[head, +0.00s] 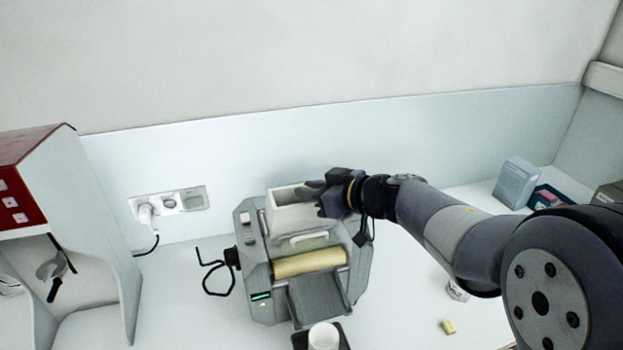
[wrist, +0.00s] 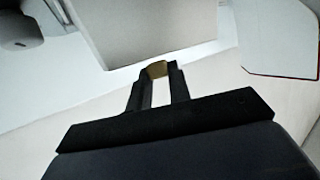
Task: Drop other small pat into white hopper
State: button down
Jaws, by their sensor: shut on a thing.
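My gripper (head: 312,190) reaches in from the right at the white hopper (head: 292,216) on top of the grey mill (head: 258,252). In the wrist view my gripper (wrist: 157,75) is shut on a small yellowish-brown pat (wrist: 157,69), held between the fingertips. In the head view the held pat is hidden. The fingertips are at the hopper's upper right side; I cannot tell how far over its opening they are. Another small yellow pat (head: 448,327) lies on the counter at the lower right.
A white cup (head: 323,337) stands on a dark tray in front of the mill's chute. A small white tub (head: 457,291) stands right of the mill. Boxes (head: 516,182) stand at the back right. A red and white cabinet (head: 62,190) is at the left. A power socket (head: 168,204) is on the wall.

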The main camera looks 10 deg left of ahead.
jog(key=shift+f, duration=0.2)
jog(key=c, duration=1.2)
grip_release()
jog(key=shift+c, duration=0.2)
jog(key=v, duration=1)
jog(key=shift+s+d+r+b, duration=0.15)
jog(key=shift+s+d+b, duration=0.05)
jog(key=shift+d+b, duration=0.1)
